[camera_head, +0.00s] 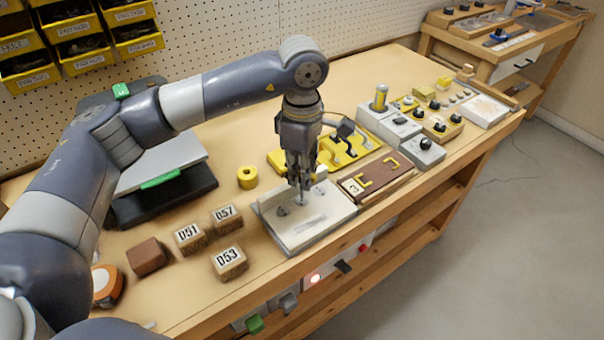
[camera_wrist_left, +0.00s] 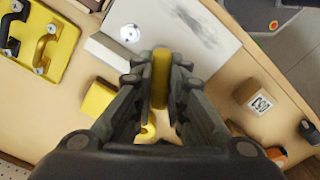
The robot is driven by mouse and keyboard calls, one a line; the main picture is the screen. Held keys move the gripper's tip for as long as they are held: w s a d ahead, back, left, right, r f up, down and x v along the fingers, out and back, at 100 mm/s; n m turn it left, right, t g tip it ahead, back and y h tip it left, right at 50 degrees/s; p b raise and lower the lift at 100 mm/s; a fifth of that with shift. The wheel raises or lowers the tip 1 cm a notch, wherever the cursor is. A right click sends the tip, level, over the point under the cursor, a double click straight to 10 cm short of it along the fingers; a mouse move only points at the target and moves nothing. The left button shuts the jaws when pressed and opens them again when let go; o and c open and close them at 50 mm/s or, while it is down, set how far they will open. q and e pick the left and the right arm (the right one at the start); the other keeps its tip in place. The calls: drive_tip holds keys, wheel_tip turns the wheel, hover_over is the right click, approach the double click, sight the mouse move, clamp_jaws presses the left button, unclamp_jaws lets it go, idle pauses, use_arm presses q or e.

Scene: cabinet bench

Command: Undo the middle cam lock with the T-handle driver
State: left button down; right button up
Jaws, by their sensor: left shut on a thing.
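My left gripper (camera_head: 301,182) points straight down over a pale grey panel (camera_head: 325,212). In the left wrist view its fingers (camera_wrist_left: 161,95) are shut on the yellow handle of the T-handle driver (camera_wrist_left: 161,72). In the head view the fingers hide most of the driver; its lower end is close to the panel's top. I cannot tell whether it sits in a lock. One round cam lock (camera_head: 282,211) shows left of the gripper, and a round metal lock (camera_wrist_left: 130,33) shows in the left wrist view. The middle lock is not clearly visible. My right gripper is not in view.
A yellow ring-shaped block (camera_head: 247,177) and numbered wooden blocks (camera_head: 229,262) stand left of the panel. A yellow plate with handles (camera_head: 350,145) and a brown board (camera_head: 376,179) lie right of it. The bench's front edge is close to the panel.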

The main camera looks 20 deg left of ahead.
use_arm(q)
drive_tip(key=shift+a+f+m+b, duration=0.1)
drive_tip(key=shift+m+b, duration=0.55)
drive_tip(key=shift+m, duration=0.35)
drive_tip(key=shift+m+b, duration=0.4)
drive_tip(key=shift+m, duration=0.8)
drive_tip(key=shift+m+b, duration=0.45)
drive_tip(key=shift+m, duration=0.35)
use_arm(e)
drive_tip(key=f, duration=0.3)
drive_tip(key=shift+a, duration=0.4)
use_arm(q)
drive_tip(key=shift+r, duration=0.2)
